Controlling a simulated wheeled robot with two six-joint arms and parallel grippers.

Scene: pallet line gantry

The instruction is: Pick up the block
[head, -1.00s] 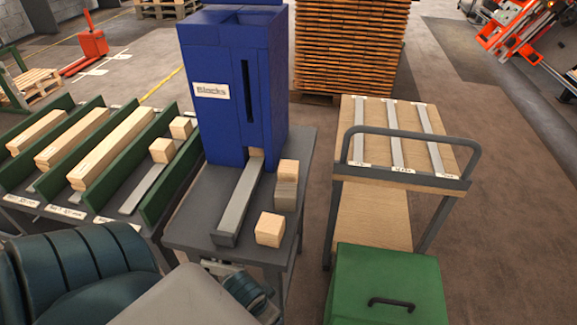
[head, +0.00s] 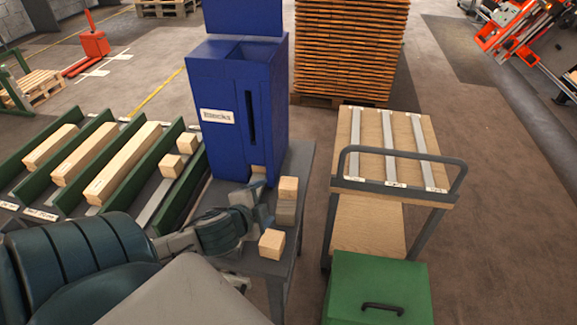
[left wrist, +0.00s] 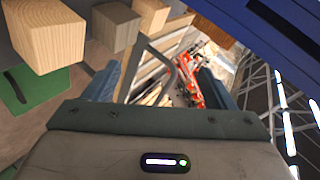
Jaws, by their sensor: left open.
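Several small wooden blocks are by the blue dispenser (head: 238,110). One block (head: 258,174) shows at its outlet. My left gripper (head: 259,207) is over the chute in front of the outlet, left of these blocks. Its two fingers (left wrist: 155,88) are apart with no block between them in the left wrist view. A block (left wrist: 46,34) is large at upper left there. My right gripper is not in view.
Green-walled racks (head: 115,150) with wooden beams and blocks stand at left. A wooden cart (head: 372,158) with a grey handle and a green box (head: 375,290) stand at right. A tall pallet stack (head: 350,50) is behind. Floor between table and cart is clear.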

